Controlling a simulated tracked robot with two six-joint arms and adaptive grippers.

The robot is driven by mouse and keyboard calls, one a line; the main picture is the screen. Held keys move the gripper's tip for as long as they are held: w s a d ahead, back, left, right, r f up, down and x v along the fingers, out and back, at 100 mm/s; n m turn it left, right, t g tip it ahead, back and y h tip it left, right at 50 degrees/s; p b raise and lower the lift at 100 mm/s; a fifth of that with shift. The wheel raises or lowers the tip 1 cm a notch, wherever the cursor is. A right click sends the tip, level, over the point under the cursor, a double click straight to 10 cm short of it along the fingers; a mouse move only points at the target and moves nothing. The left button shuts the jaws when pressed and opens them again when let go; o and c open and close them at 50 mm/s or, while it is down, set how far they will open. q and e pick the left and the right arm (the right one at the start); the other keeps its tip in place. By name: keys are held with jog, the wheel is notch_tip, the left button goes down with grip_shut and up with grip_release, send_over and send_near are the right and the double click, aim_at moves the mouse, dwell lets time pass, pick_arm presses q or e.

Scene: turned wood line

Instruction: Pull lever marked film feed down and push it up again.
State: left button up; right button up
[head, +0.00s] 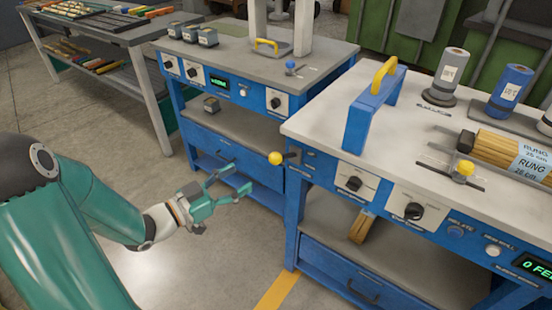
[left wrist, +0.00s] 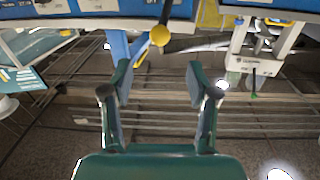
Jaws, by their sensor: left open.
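A lever with a yellow ball knob (head: 275,158) sticks out from the left front corner of the blue right-hand bench. The knob also shows in the left wrist view (left wrist: 160,36), just beyond the fingertips. My left gripper (head: 231,182) is open and empty, to the left of and lower than the knob, apart from it. It also shows open in the left wrist view (left wrist: 158,72). A second lever with a yellow knob (head: 464,168) stands on the bench top. I cannot read which lever is marked film feed. My right gripper is out of view.
The right bench top (head: 335,128) carries a blue block with a yellow handle (head: 378,88), spools and a wrapped bundle of rungs (head: 510,155). Another blue bench (head: 335,52) stands behind. Open floor lies between my left arm and the benches.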

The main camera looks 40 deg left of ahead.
aim_at(276, 159)
pick_arm(q)
jog(key=x, duration=1.2)
grip_shut()
